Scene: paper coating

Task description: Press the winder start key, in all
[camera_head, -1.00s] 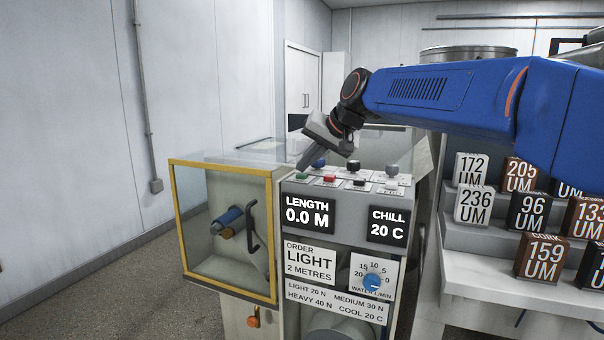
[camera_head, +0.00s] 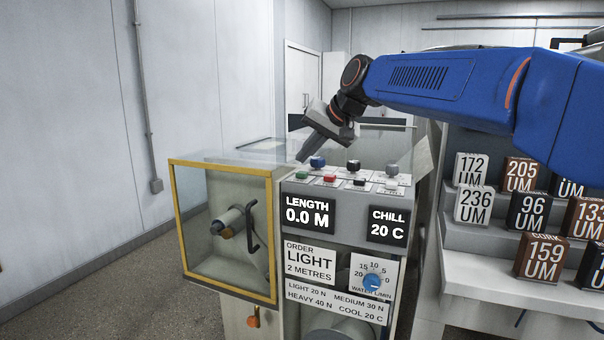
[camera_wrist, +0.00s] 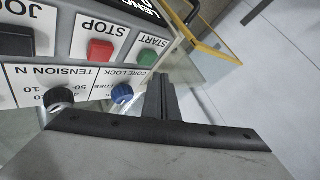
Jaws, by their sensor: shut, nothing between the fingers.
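The green START key (camera_head: 302,175) is on the front left of the winder's sloping key panel, and it also shows with its label in the wrist view (camera_wrist: 147,57). My gripper (camera_head: 301,159) is shut and empty, tilted down, its tip just above and behind the green key in the picture, apart from it. In the wrist view the closed fingers (camera_wrist: 160,88) are beside the blue CORE LOCK knob (camera_wrist: 121,93) and below the START label. The LENGTH display (camera_head: 307,212) reads 0.0 M.
The red STOP key (camera_head: 329,178) and black JOG key (camera_head: 360,182) are close to the right of START. Black (camera_head: 353,166) and grey (camera_head: 392,169) knobs stand behind. Labelled blocks (camera_head: 470,167) stand at right.

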